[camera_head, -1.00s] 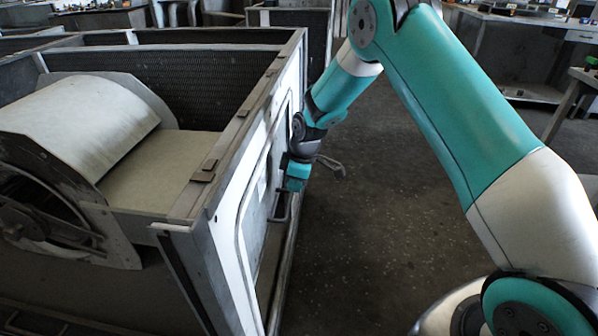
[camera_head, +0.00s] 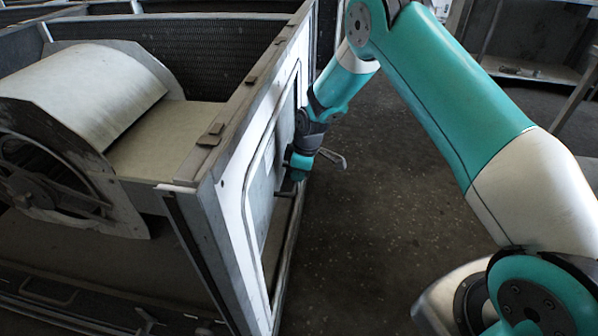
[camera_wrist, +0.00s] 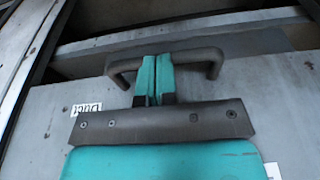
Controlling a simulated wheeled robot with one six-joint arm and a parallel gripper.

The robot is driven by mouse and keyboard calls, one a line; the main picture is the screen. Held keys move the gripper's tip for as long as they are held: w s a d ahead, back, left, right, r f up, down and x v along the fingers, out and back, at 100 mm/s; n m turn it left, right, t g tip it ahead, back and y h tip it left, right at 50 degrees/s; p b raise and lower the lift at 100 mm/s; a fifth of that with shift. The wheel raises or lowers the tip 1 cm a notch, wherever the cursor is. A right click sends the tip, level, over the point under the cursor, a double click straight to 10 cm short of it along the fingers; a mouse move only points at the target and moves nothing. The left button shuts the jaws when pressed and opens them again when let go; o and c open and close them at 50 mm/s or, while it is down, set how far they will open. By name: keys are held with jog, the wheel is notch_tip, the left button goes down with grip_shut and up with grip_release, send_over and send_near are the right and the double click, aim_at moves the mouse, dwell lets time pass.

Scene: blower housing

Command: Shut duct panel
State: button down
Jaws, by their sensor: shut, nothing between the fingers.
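The duct panel (camera_head: 262,190) is a pale grey plate in the white-framed side of the blower housing (camera_head: 236,185). In the wrist view the panel (camera_wrist: 50,125) fills the lower part. A dark strip runs between its upper edge and a beam; I cannot tell how far ajar it stands. Its dark bar handle (camera_wrist: 208,56) spans the upper middle. My gripper (camera_wrist: 157,62) is shut and empty, its teal fingertips overlapping the middle of the handle; contact is unclear. In the head view my gripper (camera_head: 291,178) is close against the panel's outer face, partly hiding it.
The housing holds a curved fan casing (camera_head: 85,85) at left. The dark speckled floor (camera_head: 385,215) right of the housing is clear around my arm. A metal bench or shelf (camera_head: 530,70) stands at the back right.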

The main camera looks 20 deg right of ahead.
jog(key=s+d+b+x, duration=0.1)
jog(key=d+b+x, duration=0.1)
jog(key=b+x, duration=0.6)
jog(key=s+d+f+b+x, duration=0.1)
jog(key=b+x, duration=0.8)
jog(key=x, duration=1.3)
jog(key=shift+s+d+f, duration=0.5)
jog(key=shift+s+d, duration=0.1)
jog(key=shift+d, duration=0.5)
